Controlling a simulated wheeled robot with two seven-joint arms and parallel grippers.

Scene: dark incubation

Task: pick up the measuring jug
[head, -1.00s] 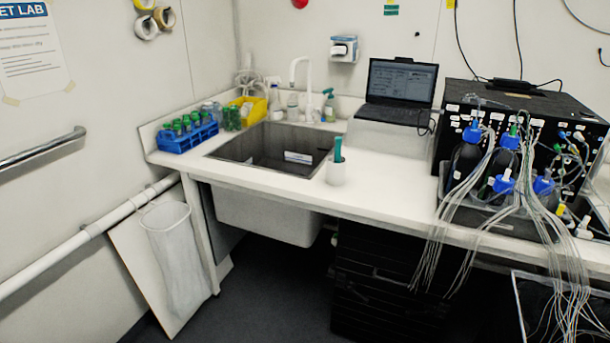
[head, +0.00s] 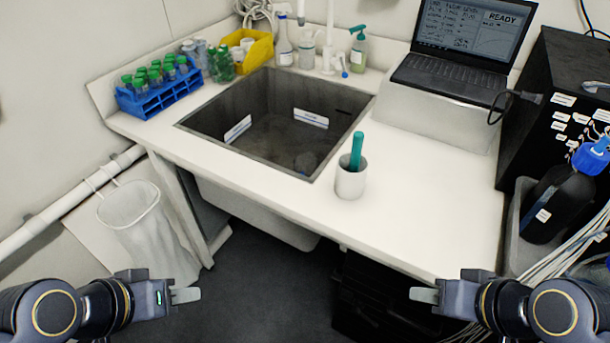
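I cannot clearly make out a measuring jug. A faint, rounded, see-through shape (head: 305,162) lies low in the sink at its near right corner and may be it. A white cup (head: 350,181) stands upright on the counter right of the sink, with a teal stick-like item (head: 356,150) in it. My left gripper (head: 187,295) is at the lower left, in front of the counter and apart from everything. My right gripper (head: 423,295) is at the lower right, also apart from the counter things. Both are seen edge-on, so their finger gap does not show.
The grey sink (head: 212,112) is set into the white counter (head: 430,200). A blue rack (head: 160,96) of green-capped tubes, a yellow bin (head: 258,52) and bottles stand behind and left. A laptop (head: 455,80) and black bottle (head: 550,205) are right. The counter right of the cup is clear.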

